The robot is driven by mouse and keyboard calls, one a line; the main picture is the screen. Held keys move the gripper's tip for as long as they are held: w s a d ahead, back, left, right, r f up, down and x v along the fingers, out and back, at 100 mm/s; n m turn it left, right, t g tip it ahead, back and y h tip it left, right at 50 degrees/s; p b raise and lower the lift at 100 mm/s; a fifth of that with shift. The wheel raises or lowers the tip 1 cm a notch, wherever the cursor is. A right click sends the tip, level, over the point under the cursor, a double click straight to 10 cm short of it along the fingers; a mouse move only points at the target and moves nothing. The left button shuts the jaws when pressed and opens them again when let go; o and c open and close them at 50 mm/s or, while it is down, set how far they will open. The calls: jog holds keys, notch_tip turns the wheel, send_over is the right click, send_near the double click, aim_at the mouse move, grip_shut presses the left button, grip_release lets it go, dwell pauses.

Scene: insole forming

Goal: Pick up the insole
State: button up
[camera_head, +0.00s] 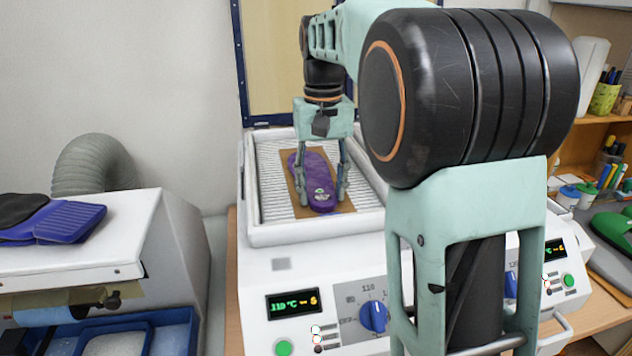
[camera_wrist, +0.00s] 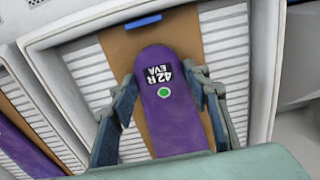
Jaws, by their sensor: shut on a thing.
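The purple insole (camera_head: 315,170) is in the white heating press tray (camera_head: 249,215), over a brown sheet (camera_head: 344,208). In the wrist view the insole (camera_wrist: 160,62) has a rounded end with a "42R EVA" label and a green dot. My gripper (camera_head: 321,197) points down into the tray, one finger on each side of the insole. In the wrist view my gripper (camera_wrist: 165,85) is shut on the insole across its width. I cannot tell whether the insole is clear of the sheet. Its other end is hidden in the wrist view by my gripper.
The tray has a raised white rim and a ribbed floor. A second purple piece (camera_wrist: 15,150) lies at the left in the wrist view. A white machine (camera_head: 90,245) with dark blue pieces (camera_head: 60,222) stands left. My arm hides much of the right side.

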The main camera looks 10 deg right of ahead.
jog(key=shift+r, duration=0.6)
jog(key=r, duration=0.2)
jog(key=shift+s+d+r, duration=0.1)
jog(key=shift+d+r, duration=0.1)
jog(key=shift+r, duration=0.1)
jog(key=s+d+r+b, duration=0.1)
jog(key=s+d+r, duration=0.6)
jog(key=s+r, duration=0.2)
jog(key=shift+s+d, duration=0.25)
jog(key=shift+s, duration=0.95)
jog(key=shift+a+r, duration=0.1)
jog(key=shift+r, duration=0.1)
